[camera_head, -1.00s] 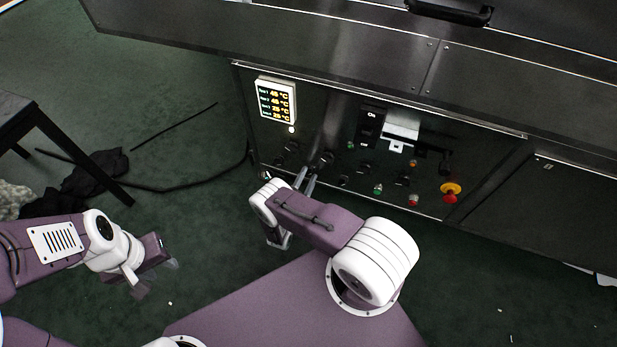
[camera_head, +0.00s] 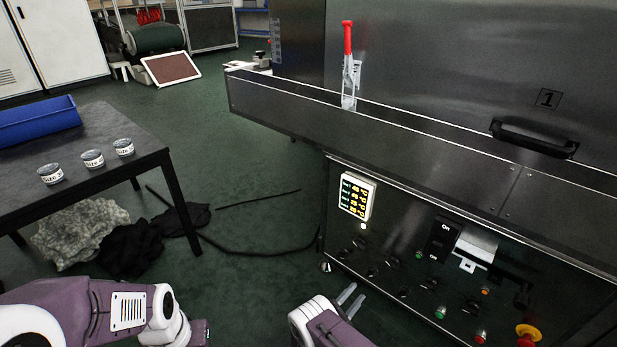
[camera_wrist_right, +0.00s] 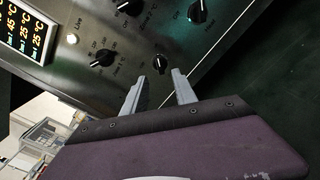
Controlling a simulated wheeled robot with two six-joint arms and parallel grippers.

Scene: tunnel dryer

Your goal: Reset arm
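My right gripper (camera_head: 352,296) is at the bottom of the head view, in front of the dryer's control panel (camera_head: 400,255). Its two fingers are apart with nothing between them. In the right wrist view the open fingers (camera_wrist_right: 160,92) point toward the panel, with a black knob (camera_wrist_right: 160,63) just beyond the gap. They look clear of it. My left arm (camera_head: 95,310) enters at the lower left of the head view. Its gripper (camera_head: 199,332) is cut by the bottom edge, and its fingers cannot be made out.
A lit temperature display (camera_head: 356,196), knobs and a red emergency button (camera_head: 527,333) are on the panel. A red-handled tool (camera_head: 348,65) stands on the dryer ledge. A black table (camera_head: 95,125) at left bears several tins and a blue tray (camera_head: 38,122). Green floor lies between.

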